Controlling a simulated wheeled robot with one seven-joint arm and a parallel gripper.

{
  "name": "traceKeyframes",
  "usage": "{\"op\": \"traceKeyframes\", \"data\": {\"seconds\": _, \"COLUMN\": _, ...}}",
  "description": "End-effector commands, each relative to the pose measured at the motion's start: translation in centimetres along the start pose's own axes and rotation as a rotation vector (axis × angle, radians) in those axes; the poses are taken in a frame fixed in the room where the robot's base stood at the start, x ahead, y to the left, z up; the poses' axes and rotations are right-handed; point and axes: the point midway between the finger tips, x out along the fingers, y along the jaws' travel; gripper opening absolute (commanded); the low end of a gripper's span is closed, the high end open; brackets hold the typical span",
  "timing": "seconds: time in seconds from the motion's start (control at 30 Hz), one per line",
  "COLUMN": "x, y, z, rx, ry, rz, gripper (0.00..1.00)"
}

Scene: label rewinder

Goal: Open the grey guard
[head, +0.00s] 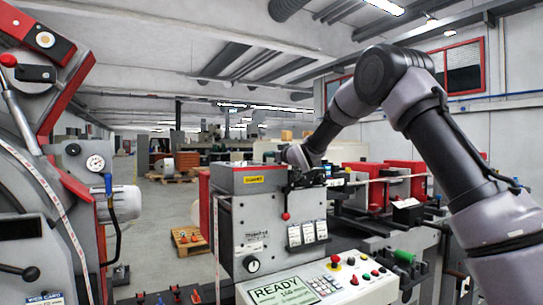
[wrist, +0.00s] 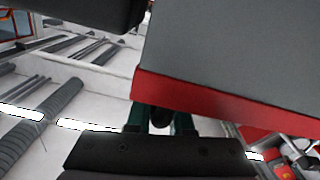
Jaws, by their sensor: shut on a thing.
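The grey guard (head: 249,181), a box-like cover with a red upper edge and a yellow label, sits on top of the grey machine housing in the head view. In the wrist view a large grey panel with a red edge (wrist: 235,55), which looks like the guard, fills the upper right. My gripper (head: 291,172) is at the guard's right end in the head view, its fingers mostly hidden there. In the wrist view my gripper (wrist: 161,122) is shut on a small dark part beside the red edge, seemingly the guard's handle. Its far side is hidden.
A lever with a red knob (head: 286,216) hangs below my gripper. A control panel with a READY screen (head: 283,291) stands in front. A large grey and red machine (head: 40,170) is at left. Red units (head: 372,185) stand behind at right. The aisle is open at back left.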

Motion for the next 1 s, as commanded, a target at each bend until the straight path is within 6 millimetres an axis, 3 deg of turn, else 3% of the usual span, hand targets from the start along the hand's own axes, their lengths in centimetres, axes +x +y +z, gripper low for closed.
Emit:
{"op": "traceKeyframes", "data": {"seconds": 0.67, "x": 0.0, "y": 0.1, "z": -0.4, "rx": -0.015, "ry": 0.002, "rz": 0.002, "gripper": 0.00}}
{"op": "traceKeyframes", "data": {"seconds": 1.0, "x": 0.0, "y": -1.3, "z": -4.0, "rx": -0.178, "ry": 0.006, "rz": 0.001, "gripper": 0.00}}
